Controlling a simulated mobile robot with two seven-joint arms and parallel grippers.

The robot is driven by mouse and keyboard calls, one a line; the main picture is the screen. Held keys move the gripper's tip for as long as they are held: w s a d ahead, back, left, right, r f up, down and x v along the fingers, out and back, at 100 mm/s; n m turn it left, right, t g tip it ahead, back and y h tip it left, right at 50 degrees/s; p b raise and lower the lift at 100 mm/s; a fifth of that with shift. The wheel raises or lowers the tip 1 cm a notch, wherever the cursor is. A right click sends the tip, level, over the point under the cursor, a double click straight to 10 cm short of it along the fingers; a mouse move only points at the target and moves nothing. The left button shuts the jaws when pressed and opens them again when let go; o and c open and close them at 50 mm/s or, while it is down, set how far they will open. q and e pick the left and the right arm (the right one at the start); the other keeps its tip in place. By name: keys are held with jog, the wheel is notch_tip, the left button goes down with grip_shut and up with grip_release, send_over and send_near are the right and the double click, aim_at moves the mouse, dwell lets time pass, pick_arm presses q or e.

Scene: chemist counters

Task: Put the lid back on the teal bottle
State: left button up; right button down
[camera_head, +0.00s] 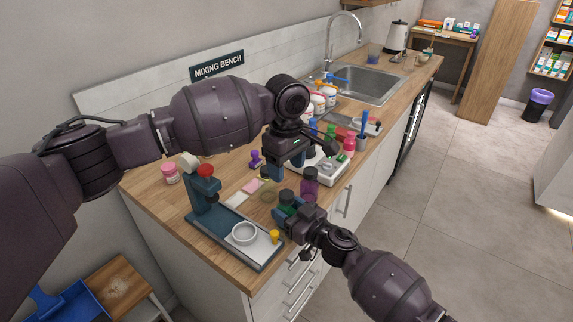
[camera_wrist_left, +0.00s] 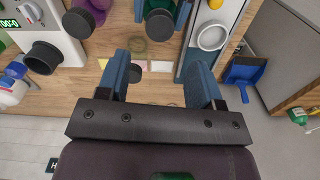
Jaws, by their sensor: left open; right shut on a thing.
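The teal-green bottle (camera_head: 287,210) stands at the bench's front edge in the head view, its top dark; whether that is a cap or an open neck I cannot tell. My right gripper (camera_head: 289,206) is shut on it. The bottle also shows at the top of the left wrist view (camera_wrist_left: 150,7), between the right gripper's blue fingers. My left gripper (camera_head: 284,168) is open, pointing down above the bench behind the bottle. In the left wrist view its fingers (camera_wrist_left: 160,85) are apart. A small dark disc, likely the lid (camera_wrist_left: 134,71), shows between them, near the left-hand finger.
A purple bottle with a black cap (camera_head: 309,184) stands close beside the teal bottle. A blue stand on a tray (camera_head: 214,224) with a white dish (camera_head: 245,233) is to the left. A white scale (camera_head: 331,170) is behind. Bare wood lies at the bench's left front.

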aim_at(286, 194)
pick_arm(q)
jog(key=shift+n, duration=0.7)
jog(key=shift+f, duration=0.15)
jog(key=shift+f, duration=3.9)
jog(key=shift+c, duration=0.3)
